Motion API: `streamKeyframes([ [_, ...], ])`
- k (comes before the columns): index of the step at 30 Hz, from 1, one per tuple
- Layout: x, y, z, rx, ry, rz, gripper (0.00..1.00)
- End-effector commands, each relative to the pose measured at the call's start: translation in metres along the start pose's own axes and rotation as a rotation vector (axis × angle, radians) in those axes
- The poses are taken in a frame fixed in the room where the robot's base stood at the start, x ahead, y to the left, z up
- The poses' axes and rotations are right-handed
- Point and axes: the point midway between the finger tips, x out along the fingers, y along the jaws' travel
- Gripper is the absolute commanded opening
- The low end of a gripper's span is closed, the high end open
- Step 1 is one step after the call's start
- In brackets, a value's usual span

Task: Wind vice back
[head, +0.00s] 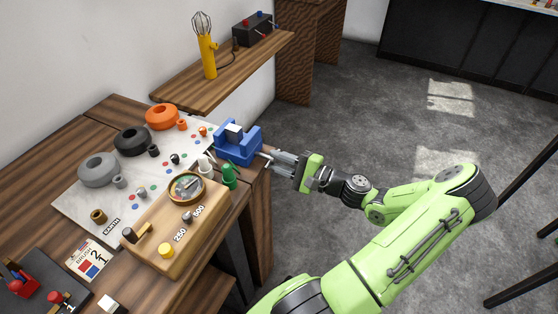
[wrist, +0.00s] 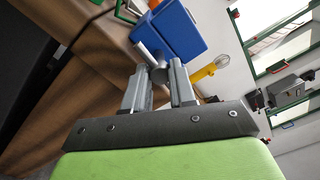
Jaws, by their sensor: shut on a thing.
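The blue vice (head: 238,143) sits at the right end of the wooden workbench. Its jaws are at its top, and I cannot tell how wide apart they are. My gripper (head: 276,158) is at the vice's right-hand side, just off the bench edge. In the wrist view the blue vice body (wrist: 178,32) is beyond my gripper (wrist: 158,78). The gripper's two fingers are shut on the grey vice handle (wrist: 150,58), which sticks out from the vice. The fingers hide part of the handle.
Orange, black and grey rings lie on a white mat (head: 75,208). A shelf behind carries a yellow lamp (head: 208,58). The floor on the right is clear.

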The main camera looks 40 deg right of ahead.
Motion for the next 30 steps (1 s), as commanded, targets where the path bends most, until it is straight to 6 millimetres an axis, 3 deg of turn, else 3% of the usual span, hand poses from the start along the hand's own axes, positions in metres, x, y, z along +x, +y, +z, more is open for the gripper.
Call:
streamKeyframes([
  [18,0.0000,0.0015,-0.0003,-0.037,-0.001,0.004,0.00],
  [19,0.0000,0.0015,-0.0004,-0.037,-0.001,0.004,0.28],
  [23,0.0001,0.0012,-0.0003,-0.037,-0.001,0.003,0.48],
  [30,0.0001,0.0005,-0.0002,-0.038,-0.001,0.001,0.51],
])
